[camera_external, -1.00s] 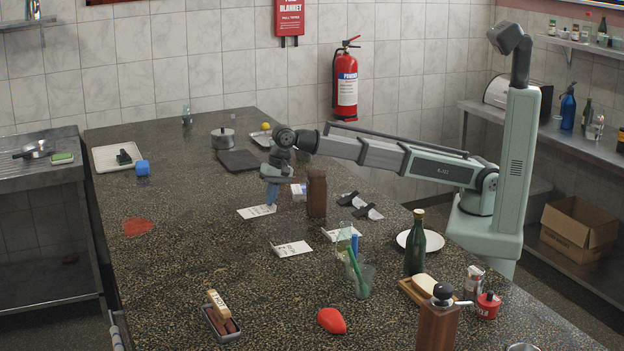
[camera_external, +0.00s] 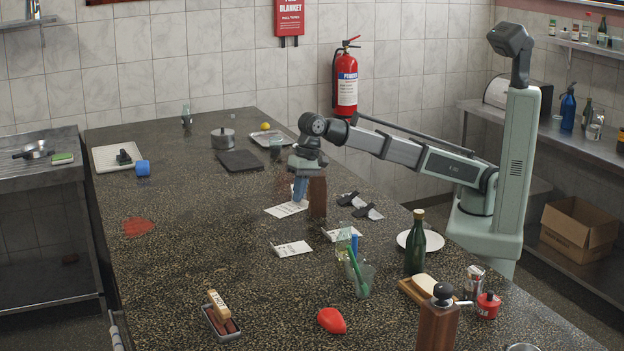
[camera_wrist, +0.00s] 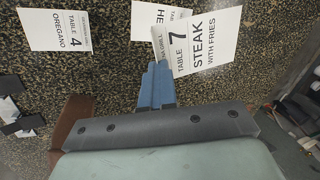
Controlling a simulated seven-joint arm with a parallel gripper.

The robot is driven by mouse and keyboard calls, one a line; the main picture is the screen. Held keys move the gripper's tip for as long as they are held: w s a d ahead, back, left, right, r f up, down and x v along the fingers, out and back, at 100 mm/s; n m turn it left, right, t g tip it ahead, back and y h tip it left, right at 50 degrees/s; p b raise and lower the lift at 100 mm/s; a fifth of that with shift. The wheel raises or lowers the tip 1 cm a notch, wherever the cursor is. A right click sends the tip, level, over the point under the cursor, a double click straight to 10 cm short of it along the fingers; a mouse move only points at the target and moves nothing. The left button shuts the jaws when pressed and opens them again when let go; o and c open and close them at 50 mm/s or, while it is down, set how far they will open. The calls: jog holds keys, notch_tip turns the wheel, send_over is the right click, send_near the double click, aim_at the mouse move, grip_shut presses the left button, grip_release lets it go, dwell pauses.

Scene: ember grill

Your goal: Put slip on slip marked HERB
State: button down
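My gripper (camera_external: 299,198) is over the counter, beside the brown block. Its blue fingers are shut on a white slip (camera_external: 287,209), which reads "TABLE 7 STEAK WITH FRIES" in the wrist view (camera_wrist: 200,42). The slip sticks out from the fingertips. A slip reading "OREGANO TABLE 4" (camera_wrist: 60,30) lies to the left in the wrist view and seems to match another slip (camera_external: 333,234).
The brown block (camera_external: 318,198) stands close at the gripper's right. Black clips (camera_external: 358,204) lie farther right. The counter's left middle is mostly clear, with a red patch (camera_external: 137,227).

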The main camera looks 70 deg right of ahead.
send_over(299, 243)
jog(key=d, duration=0.2)
jog(key=shift+n, duration=0.4)
jog(key=shift+s+a+f, duration=0.1)
jog(key=shift+a+f, duration=0.05)
jog(key=shift+f, duration=2.45)
jog(key=shift+s+a+f, duration=0.1)
jog(key=shift+f, duration=2.5)
jog(key=shift+f, duration=0.25)
jog(key=c, duration=1.4)
grip_release()
jog(key=shift+c, duration=0.2)
jog(key=v, duration=1.2)
jog(key=shift+w+r, duration=0.15)
jog(key=shift+r, duration=0.15)
jog(key=shift+a, duration=0.1)
